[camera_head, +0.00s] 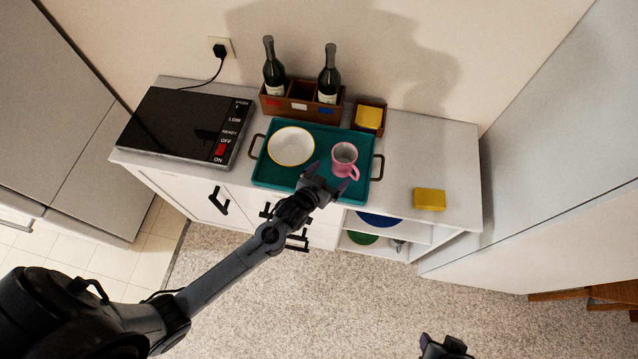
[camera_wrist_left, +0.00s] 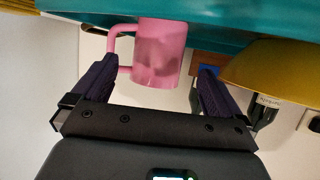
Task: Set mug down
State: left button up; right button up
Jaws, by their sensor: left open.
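The pink mug (camera_head: 344,155) stands upright on the right half of the teal tray (camera_head: 268,172). My left gripper (camera_head: 329,177) is open at the tray's front edge, just in front of the mug. In the left wrist view, which is upside down, the mug (camera_wrist_left: 160,50) shows beyond and between the two dark fingers, with its handle towards the left finger. Whether either finger touches the mug is unclear. The tray (camera_wrist_left: 230,20) shows there at the top. My right gripper (camera_head: 445,348) is only partly in view at the bottom edge.
A white bowl with a yellow rim (camera_head: 291,146) sits left of the mug on the tray. Behind stands a wooden box (camera_head: 300,107) with two bottles. A black hotplate (camera_head: 180,122) is at left. A yellow block (camera_head: 429,199) lies right; the counter (camera_head: 445,155) around it is clear.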

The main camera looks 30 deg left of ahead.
pick_arm(q)
jog(key=s+r+g, duration=0.2)
jog(key=s+g, duration=0.1)
jog(key=s, duration=0.5)
jog(key=s+r+m+g, duration=0.1)
jog(key=s+r+g, duration=0.2)
jog(key=s, duration=0.6)
jog(key=s+a+r+g, duration=0.1)
jog(key=s+r+g, duration=0.2)
jog(key=s, duration=0.5)
jog(key=shift+s+r+m+g, duration=0.25)
jog(key=shift+s+m+g, duration=0.05)
jog(key=shift+g, duration=0.1)
notch_tip(320, 180, up, 21)
jog(key=p, duration=2.1)
jog(key=shift+f, duration=0.15)
